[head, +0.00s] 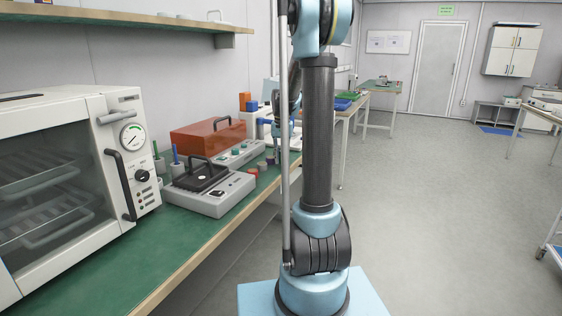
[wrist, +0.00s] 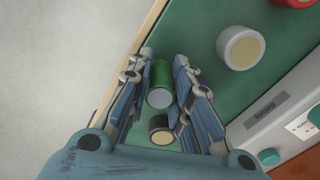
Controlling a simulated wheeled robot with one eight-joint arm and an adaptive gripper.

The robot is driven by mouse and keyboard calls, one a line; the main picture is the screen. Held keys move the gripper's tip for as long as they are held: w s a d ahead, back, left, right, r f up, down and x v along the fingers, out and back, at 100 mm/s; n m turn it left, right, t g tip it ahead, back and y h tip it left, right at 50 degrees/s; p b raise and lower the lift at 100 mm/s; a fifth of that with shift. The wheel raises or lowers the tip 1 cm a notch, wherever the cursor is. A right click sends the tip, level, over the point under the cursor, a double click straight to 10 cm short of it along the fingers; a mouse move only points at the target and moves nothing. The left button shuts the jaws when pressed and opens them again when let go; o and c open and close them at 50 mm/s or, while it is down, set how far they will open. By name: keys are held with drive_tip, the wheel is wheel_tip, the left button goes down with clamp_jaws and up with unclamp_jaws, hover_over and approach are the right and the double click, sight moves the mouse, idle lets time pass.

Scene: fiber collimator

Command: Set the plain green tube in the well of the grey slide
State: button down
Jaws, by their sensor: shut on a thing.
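The plain green tube (wrist: 161,76) is between the fingertips of my gripper (wrist: 163,60) in the wrist view. Its pale round end faces the camera. My gripper is shut on it, over the green bench near its wooden edge. Whether the tube touches the bench cannot be told. A dark tube with a cream end (wrist: 161,130) shows between the fingers, nearer my palm. I cannot pick out the grey slide or its well in either view. In the head view my arm hides most of the gripper and the tube.
A cream-topped round piece (wrist: 240,47) and a red one (wrist: 292,2) are right of the fingers. A grey device with teal knobs (wrist: 268,157) is at lower right. The oven (head: 75,170), hotplate unit (head: 208,188) and orange-lidded box (head: 207,137) line the bench (head: 190,235).

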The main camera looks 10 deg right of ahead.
drive_tip(key=shift+f, duration=0.55)
drive_tip(key=c, duration=1.7)
unclamp_jaws()
